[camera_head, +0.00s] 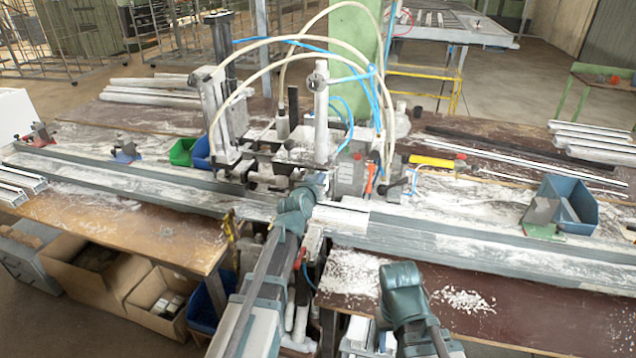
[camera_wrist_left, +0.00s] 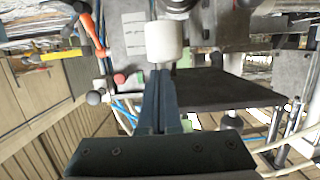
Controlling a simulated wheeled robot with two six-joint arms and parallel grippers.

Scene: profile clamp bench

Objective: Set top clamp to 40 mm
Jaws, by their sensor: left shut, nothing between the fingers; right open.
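The clamp machine stands at the middle of the bench, with a pale upright cylinder (camera_head: 321,120) and hoses above it. I cannot tell which part is the top clamp, and no millimetre scale is readable. My left gripper (camera_head: 318,182) reaches into the front of the machine. In the left wrist view its dark fingers (camera_wrist_left: 162,76) are shut with nothing between them. A white round knob (camera_wrist_left: 164,42) is just beyond the fingertips; I cannot tell whether they touch. My right gripper (camera_head: 400,275) is over the front bench edge, right of the machine, its fingers not clearly visible.
A long grey profile rail (camera_head: 460,245) runs along the bench on both sides. A blue-grey bin (camera_head: 568,203) stands at right, green and blue bins (camera_head: 183,151) at left. Blue and cream hoses (camera_head: 283,70) arch over the machine. Cardboard boxes (camera_head: 105,285) are below the bench.

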